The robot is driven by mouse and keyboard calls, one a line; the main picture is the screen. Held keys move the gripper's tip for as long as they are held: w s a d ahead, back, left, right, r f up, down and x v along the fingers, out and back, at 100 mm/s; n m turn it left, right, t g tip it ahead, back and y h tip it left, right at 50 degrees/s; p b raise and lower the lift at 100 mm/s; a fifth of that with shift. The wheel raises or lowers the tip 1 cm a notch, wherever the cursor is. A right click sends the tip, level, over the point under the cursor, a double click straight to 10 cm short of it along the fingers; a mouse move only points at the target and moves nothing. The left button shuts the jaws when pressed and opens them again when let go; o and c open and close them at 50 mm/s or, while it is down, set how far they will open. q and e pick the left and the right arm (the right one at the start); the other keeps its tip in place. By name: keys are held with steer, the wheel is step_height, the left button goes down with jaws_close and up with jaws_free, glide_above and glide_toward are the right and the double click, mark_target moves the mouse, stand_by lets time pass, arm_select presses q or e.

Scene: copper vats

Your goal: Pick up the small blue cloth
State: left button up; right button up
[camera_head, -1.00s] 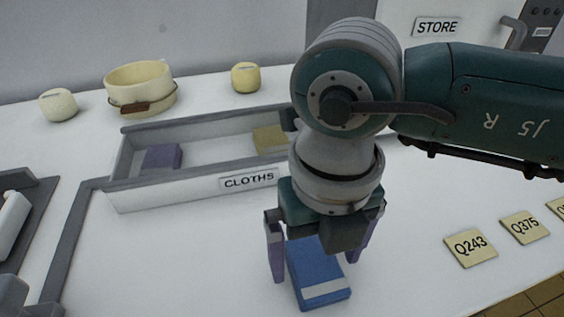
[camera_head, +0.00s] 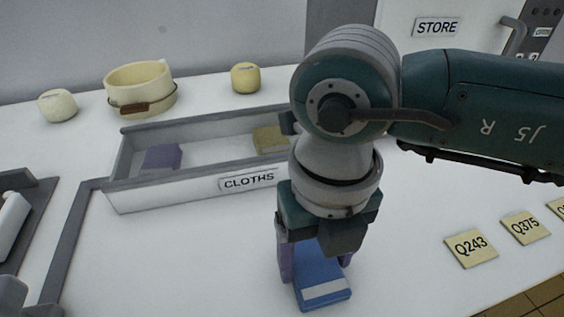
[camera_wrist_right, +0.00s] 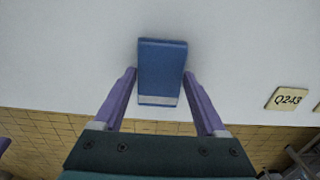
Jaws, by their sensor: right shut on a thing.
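The small blue cloth (camera_head: 320,276), a folded block with a pale band near one end, lies on the white table in front of the tray marked CLOTHS. My right gripper (camera_head: 316,268) points down over it, with its purple fingers on either side, shut on the cloth. The wrist view shows the cloth (camera_wrist_right: 162,70) between the two fingers (camera_wrist_right: 160,88). I cannot tell any gap under the cloth. The finger on the far right is partly hidden by the gripper body in the head view. My left gripper does not clearly show.
The CLOTHS tray (camera_head: 118,197) holds a purple cloth (camera_head: 161,157) and a yellow cloth (camera_head: 270,139). A cream tub (camera_head: 140,88) and two small round cream pots (camera_head: 57,106) (camera_head: 245,78) stand behind. Tags Q243 (camera_head: 470,248) and Q375 (camera_head: 525,228) lie right, near the table edge.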

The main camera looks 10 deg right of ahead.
mark_target(316, 264)
steer(key=shift+c, duration=0.5)
steer(key=shift+r, duration=0.7)
step_height(316, 264, up, 19)
steer(key=p, duration=0.2)
steer(key=shift+f, duration=0.15)
